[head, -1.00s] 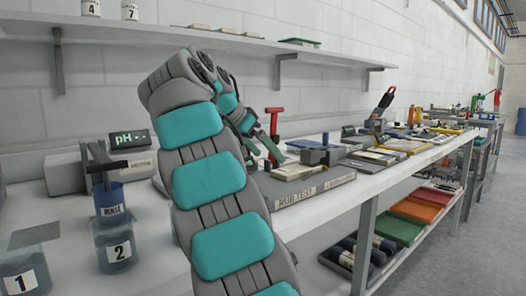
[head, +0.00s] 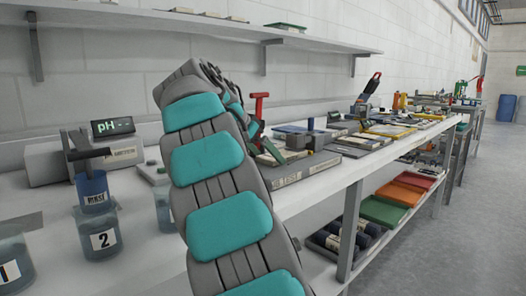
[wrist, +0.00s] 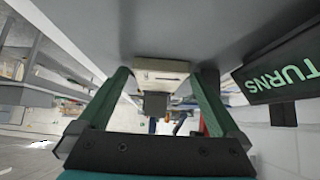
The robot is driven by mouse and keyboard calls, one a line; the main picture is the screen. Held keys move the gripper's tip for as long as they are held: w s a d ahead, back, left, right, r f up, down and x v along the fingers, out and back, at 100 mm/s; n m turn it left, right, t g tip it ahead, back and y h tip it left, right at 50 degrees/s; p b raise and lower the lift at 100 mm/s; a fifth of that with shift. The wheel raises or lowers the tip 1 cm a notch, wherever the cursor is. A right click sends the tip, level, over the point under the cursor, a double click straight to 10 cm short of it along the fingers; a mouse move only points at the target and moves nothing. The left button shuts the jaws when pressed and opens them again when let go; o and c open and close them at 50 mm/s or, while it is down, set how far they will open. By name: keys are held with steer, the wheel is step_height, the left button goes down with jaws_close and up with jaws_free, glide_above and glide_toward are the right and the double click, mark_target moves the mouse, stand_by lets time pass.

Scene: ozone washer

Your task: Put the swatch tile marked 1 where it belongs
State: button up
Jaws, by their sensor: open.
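My gripper (wrist: 165,76) is open, its two green fingers spread apart in the wrist view. A cream tile-like block (wrist: 162,70) shows in the gap between the fingertips, against a grey surface, with clear space to both fingers. No readable number shows on it, so I cannot tell whether it is the tile marked 1. In the head view my arm hides most of the gripper. A cream piece (head: 271,156) lies on the grey rub test board (head: 310,166), just right of my arm.
A "TURNS" sign (wrist: 285,72) stands close to the right finger in the wrist view. Jars marked 1 (head: 12,268) and 2 (head: 102,236), a blue rinse cup (head: 92,190) and a pH meter (head: 113,127) stand left of my arm. A shelf (head: 200,25) runs above.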

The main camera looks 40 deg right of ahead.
steer(key=c, duration=1.3)
